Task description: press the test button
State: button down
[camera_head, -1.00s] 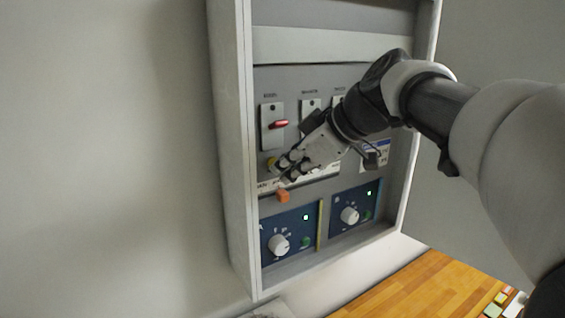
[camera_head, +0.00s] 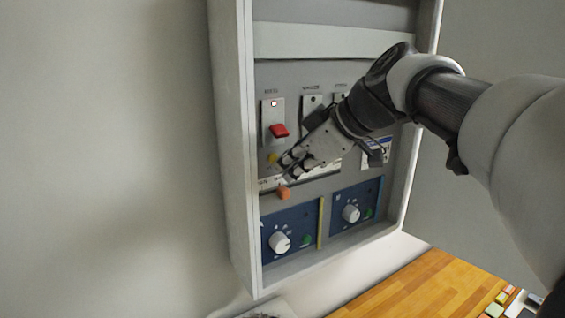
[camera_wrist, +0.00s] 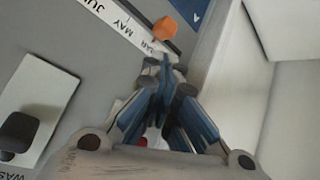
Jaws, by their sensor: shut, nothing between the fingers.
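A small yellow button (camera_head: 272,159), which looks like the test button, sits below the left switch plate in the head view. My gripper (camera_head: 284,174) is shut and empty, its tips just right of and below the button, close to the panel. I cannot tell whether they touch anything. In the wrist view my shut fingers (camera_wrist: 165,72) point at the month strip (camera_wrist: 128,28); the yellow button is not discernible there.
An orange tab (camera_head: 284,193) stands out just below my fingertips; it also shows in the wrist view (camera_wrist: 166,28). Two blue panels with white knobs (camera_head: 280,242) (camera_head: 351,213) lie below. The cabinet's raised side wall (camera_head: 245,150) borders the left.

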jog(key=shift+s+d, duration=0.1)
jog(key=shift+s, duration=0.1)
jog(key=s+d+b, duration=0.2)
jog(key=s+b, duration=0.1)
jog(key=s, duration=0.1)
jog(key=shift+s+d, duration=0.1)
jog(key=shift+d, duration=0.3)
dwell(0.6)
jog(key=s+d+f+m+h+b, duration=0.2)
jog(key=s+d+f+m+b, duration=0.2)
jog(key=f, duration=1)
jog(key=s+d+f+m+h+b, duration=0.3)
jog(key=s+f+b, duration=0.5)
jog(key=s+f, duration=0.4)
jog(key=s+d+f+m+g+h+b, duration=0.1)
jog(key=s+d+f+m+b, duration=0.4)
jog(key=f, duration=1.3)
jog(key=s+m+h+b, duration=0.1)
jog(key=s+m+b, duration=0.1)
jog(key=s, duration=0.1)
jog(key=shift+s+d, duration=0.2)
